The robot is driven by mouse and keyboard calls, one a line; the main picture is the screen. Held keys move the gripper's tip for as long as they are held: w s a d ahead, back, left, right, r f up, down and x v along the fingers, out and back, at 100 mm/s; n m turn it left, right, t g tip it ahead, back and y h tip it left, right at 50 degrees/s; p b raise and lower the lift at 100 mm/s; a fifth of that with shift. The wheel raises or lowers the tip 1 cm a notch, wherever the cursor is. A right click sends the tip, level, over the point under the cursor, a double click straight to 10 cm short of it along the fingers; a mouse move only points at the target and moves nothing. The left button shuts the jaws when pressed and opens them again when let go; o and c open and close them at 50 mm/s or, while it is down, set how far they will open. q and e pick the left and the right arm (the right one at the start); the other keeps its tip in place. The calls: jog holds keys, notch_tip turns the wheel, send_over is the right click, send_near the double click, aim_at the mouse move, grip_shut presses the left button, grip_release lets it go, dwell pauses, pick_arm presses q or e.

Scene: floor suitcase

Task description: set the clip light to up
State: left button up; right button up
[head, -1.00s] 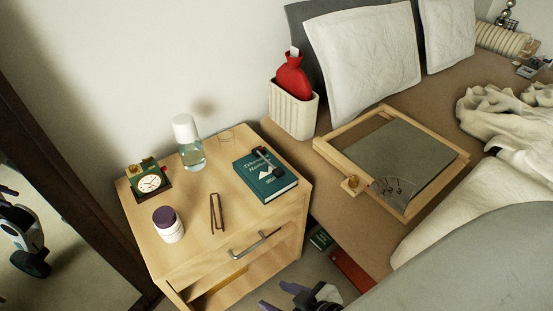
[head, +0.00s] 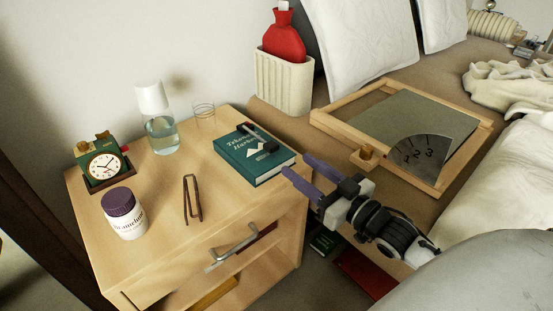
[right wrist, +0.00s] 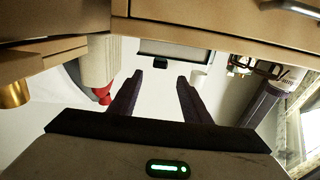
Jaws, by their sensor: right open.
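The clip light (head: 258,138) is a small black lamp clipped on the teal book (head: 255,160). The book lies near the right edge of the nightstand top. The light's arm appears to lie low along the cover, with a dark head over it. My right gripper (head: 300,167) is open and empty, its purple fingers just right of the book's near right corner and pointing toward it. In the right wrist view the open fingers (right wrist: 160,76) frame empty space, with a small dark part beyond that I cannot identify for certain. My left gripper is not in view.
A ribbed holder (head: 283,82) with a red bottle and a wooden dial frame (head: 350,134) are behind and to the right.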

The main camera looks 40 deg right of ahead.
aim_at(275, 149)
jog(key=w, duration=0.2)
jog(key=w+b, duration=0.1)
jog(key=w, duration=0.2)
jog(key=w+b, duration=0.1)
jog(key=w, duration=0.2)
jog(key=shift+w+a+f, duration=0.1)
jog(key=shift+a, duration=0.25)
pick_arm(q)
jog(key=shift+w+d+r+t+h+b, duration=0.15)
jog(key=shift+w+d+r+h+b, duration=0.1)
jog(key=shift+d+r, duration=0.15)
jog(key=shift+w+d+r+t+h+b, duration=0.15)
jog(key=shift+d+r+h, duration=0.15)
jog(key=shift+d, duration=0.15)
pick_arm(e)
jog(key=shift+w, duration=0.6)
jog(key=shift+c, duration=0.5)
grip_shut()
